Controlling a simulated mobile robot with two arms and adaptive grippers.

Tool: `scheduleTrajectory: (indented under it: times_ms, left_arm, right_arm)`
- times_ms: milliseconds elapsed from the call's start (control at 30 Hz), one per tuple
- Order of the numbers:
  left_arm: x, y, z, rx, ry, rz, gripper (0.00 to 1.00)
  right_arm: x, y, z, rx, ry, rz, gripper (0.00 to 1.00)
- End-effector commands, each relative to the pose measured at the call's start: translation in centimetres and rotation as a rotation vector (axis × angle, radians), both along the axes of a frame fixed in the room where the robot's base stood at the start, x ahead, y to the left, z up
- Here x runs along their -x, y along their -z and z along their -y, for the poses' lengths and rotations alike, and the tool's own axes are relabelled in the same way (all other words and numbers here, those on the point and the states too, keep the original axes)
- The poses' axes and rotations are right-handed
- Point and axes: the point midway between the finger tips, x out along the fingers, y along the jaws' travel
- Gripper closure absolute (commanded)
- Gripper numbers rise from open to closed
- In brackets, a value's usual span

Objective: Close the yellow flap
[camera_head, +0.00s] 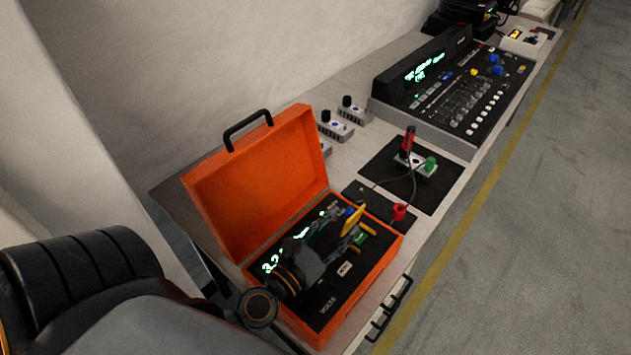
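An open orange case (262,177) stands on the bench, its lid tipped back, with a dark instrument panel (345,283) inside. The small yellow flap (353,220) stands up at a slant near the far right of this panel. A green part (361,238) lies just in front of it. My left gripper (335,230) is over the panel, close to the flap's left side. I cannot tell whether it touches the flap. The fingers are dark and small against the panel, so their opening is unclear. The arm hides part of the panel and its lit green digits. My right gripper is out of view.
Behind the case, a black mat (448,187) holds a small box with a red-handled probe (408,141) and a green knob. A mixing console (465,95) stands farther back. Small grey boxes (355,113) line the wall. The floor at right is clear.

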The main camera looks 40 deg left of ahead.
Motion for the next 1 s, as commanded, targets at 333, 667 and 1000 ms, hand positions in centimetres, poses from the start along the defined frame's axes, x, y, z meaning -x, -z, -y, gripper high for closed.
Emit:
scheduleTrajectory:
  times_ms: [333, 667, 1000]
  left_arm:
    - [5.8, 0.1, -0.5, -0.004, 0.0, -0.003, 0.6]
    - [7.1, 0.0, -0.7, 0.0, -0.003, 0.001, 0.6]
    - [6.8, 0.0, -0.5, -0.021, 0.005, 0.002, 0.6]
  right_arm:
    - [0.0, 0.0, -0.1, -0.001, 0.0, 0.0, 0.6]
    - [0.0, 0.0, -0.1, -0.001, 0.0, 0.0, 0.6]
    - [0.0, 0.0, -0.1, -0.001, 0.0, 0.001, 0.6]
